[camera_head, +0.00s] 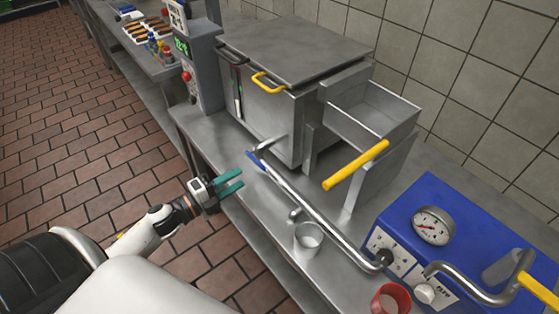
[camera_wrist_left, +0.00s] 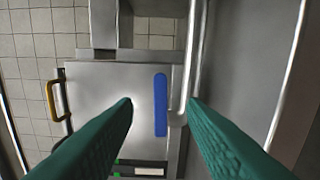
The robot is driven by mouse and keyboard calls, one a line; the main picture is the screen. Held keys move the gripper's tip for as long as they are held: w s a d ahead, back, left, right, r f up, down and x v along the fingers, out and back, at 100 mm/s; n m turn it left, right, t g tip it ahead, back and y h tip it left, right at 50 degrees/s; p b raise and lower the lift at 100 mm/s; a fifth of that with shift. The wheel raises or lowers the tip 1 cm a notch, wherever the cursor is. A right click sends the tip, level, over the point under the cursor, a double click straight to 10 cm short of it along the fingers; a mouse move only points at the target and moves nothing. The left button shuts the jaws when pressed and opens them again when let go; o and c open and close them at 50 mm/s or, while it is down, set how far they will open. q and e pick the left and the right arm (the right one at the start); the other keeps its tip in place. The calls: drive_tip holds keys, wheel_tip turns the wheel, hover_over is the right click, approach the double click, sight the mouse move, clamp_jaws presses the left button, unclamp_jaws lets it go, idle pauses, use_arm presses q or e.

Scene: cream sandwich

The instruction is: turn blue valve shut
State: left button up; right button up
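The blue valve handle (camera_head: 256,160) is a short blue lever at the far end of a metal pipe (camera_head: 318,214) on the steel counter. In the left wrist view the blue handle (camera_wrist_left: 161,104) shows as an upright bar between the two fingers, beyond their tips. My left gripper (camera_head: 241,180) has teal fingers and is open and empty. In the head view it is at the counter's front edge, left of and below the blue handle and apart from it. My right gripper is not in view.
A steel box with a yellow handle (camera_head: 269,83) stands behind the valve. A metal cup (camera_head: 308,239), a red cup (camera_head: 391,300) and a blue machine with a gauge (camera_head: 432,226) are to the right. A control post (camera_head: 199,70) stands left. The floor in front is clear.

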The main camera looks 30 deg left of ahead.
sight(259, 166)
use_arm(q)
drive_tip(key=p+x, duration=0.1)
drive_tip(key=x, duration=0.9)
drive_tip(key=shift+w, duration=0.4)
clamp_jaws()
